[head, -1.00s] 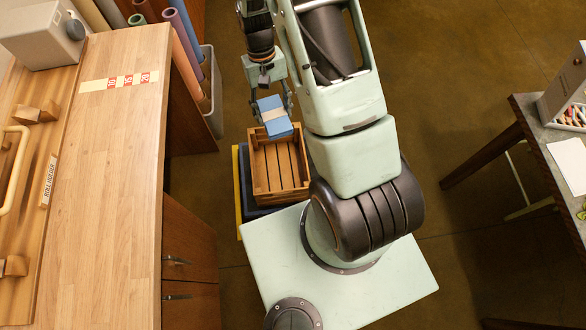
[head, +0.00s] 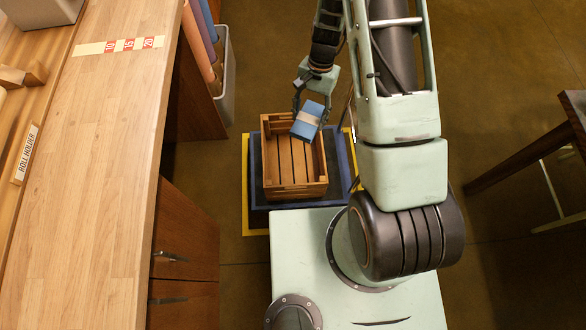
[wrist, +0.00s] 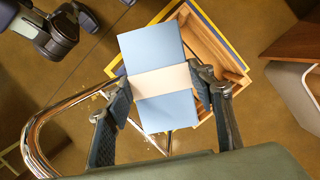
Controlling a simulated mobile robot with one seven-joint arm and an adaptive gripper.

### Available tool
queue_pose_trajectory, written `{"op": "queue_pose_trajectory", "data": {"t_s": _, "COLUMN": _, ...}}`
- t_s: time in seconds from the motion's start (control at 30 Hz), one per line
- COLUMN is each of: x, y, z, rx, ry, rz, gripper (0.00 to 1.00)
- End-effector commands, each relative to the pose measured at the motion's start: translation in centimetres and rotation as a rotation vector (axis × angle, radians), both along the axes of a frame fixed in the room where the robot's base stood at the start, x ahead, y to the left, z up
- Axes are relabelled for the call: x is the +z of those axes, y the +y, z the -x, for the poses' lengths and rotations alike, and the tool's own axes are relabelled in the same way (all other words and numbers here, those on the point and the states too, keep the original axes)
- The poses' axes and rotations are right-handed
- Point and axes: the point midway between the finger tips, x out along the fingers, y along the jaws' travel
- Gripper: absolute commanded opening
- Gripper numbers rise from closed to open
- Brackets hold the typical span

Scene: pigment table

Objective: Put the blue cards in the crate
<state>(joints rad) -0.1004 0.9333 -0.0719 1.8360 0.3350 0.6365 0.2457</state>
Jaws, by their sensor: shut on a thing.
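The blue cards (head: 308,120) are a flat stack with a pale band around the middle. My gripper (head: 311,103) is shut on them and holds them tilted, over the far right part of the crate in the head view. In the wrist view the cards (wrist: 155,52) sit between the two fingers (wrist: 163,92) and hide part of the crate. The crate (head: 320,155) is an open wooden box with slatted sides and a slatted floor. The part of its floor that shows is empty. Its corner shows behind the cards in the wrist view (wrist: 232,70).
The crate stands on a dark blue platform (head: 257,190) with a yellow edge (head: 246,200). A wooden counter (head: 110,180) with cabinet doors is at the left. A grey bin with rolls (head: 226,95) stands at the upper left. A table (head: 535,150) is at the right.

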Motion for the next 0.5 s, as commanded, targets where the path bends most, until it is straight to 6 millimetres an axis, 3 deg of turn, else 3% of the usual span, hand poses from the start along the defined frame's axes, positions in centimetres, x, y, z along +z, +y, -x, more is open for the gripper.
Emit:
{"op": "queue_pose_trajectory", "data": {"t_s": 0.03, "x": -2.7, "y": 0.3, "z": -0.2, "rx": -0.04, "ry": 0.0, "rz": 0.001, "gripper": 0.16}}
{"op": "queue_pose_trajectory", "data": {"t_s": 0.5, "x": -16.1, "y": 2.9, "z": -1.8, "rx": -0.442, "ry": 0.002, "rz": 0.001, "gripper": 0.16}}
